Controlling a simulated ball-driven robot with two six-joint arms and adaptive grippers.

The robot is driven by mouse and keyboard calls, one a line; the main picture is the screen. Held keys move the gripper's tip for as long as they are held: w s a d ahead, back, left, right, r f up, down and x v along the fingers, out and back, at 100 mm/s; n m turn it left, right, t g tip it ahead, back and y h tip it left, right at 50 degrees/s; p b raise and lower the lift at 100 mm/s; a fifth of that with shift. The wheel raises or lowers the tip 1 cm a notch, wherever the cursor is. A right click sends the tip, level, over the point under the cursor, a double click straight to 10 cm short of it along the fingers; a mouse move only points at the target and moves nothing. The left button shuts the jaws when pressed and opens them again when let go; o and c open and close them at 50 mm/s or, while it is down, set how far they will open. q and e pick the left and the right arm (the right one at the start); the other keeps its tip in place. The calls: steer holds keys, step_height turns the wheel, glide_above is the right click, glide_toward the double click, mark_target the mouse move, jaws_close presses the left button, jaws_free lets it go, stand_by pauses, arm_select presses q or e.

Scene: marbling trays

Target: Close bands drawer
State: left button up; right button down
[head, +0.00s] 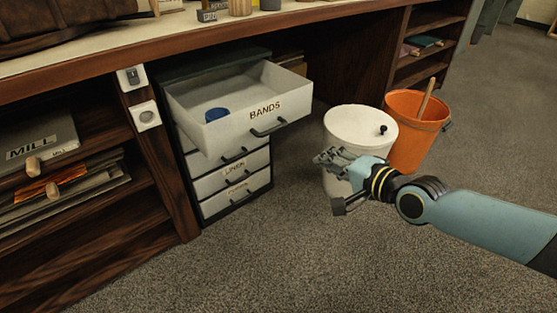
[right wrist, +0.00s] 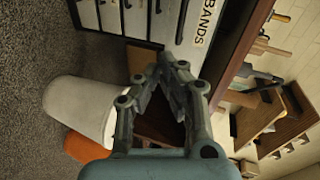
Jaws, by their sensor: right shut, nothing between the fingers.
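The bands drawer (head: 225,134) is pulled out at the top of a small drawer unit (head: 197,187) under the bench. Its white front reads BANDS and has a dark handle (head: 268,130). My left gripper is not in view.
A white bin (head: 352,122) stands behind my right gripper, with an orange bucket (head: 412,130) holding a wooden stick beside it. The lower drawers look shut. Wooden shelves with folders (head: 55,150) are at left. The carpet in front is clear.

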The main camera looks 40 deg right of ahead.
step_height(320, 180, up, 2)
steer(key=w+a+r+m+t+b, duration=0.1)
steer(key=w, duration=0.1)
steer(key=b, duration=0.2)
glide_toward(274, 130)
steer(key=b+x, duration=0.3)
steer(key=x, duration=0.3)
steer(key=shift+b, duration=0.35)
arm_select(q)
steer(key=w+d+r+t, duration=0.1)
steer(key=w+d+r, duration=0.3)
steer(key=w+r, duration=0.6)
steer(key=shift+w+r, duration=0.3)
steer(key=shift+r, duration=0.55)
arm_select(e)
steer(key=shift+w, duration=0.7)
